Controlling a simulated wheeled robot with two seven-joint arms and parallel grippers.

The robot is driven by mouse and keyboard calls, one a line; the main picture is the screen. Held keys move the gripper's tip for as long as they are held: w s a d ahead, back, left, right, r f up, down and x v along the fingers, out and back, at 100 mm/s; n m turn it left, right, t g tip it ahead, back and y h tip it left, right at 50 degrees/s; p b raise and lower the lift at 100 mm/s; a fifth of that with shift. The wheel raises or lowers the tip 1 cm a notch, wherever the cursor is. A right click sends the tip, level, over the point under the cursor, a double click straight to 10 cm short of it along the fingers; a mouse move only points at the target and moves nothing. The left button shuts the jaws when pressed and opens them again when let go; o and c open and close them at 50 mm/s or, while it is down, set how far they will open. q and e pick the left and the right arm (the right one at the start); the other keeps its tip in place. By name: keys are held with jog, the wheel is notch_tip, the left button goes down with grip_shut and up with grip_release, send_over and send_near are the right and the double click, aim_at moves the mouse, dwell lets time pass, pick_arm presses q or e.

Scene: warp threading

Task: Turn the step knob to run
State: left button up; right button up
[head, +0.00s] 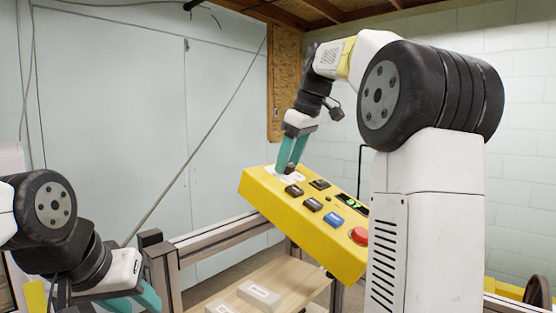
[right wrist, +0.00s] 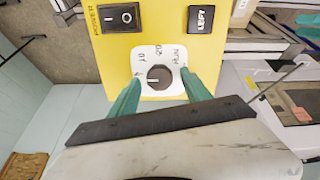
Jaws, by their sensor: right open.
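The yellow control box (head: 262,192) stands tilted in the middle of the head view. The step knob (right wrist: 159,77) is dark and round on a white dial plate (right wrist: 143,60) in the right wrist view. A pale mark on the knob lies toward its left side; the word that looks like RUN is at the plate's upper right. My right gripper (right wrist: 158,95) is open, with one teal finger on each side of the knob; contact cannot be told. My left gripper (head: 146,300) is low at the left, partly cut off.
The box also carries a black rocker switch (right wrist: 121,18), a LEFT button (right wrist: 203,19), a blue button (head: 333,219), a red button (head: 359,235) and a small green display (head: 354,204). A wooden board (head: 285,277) with pale blocks (head: 259,294) lies below.

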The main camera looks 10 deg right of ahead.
grip_shut()
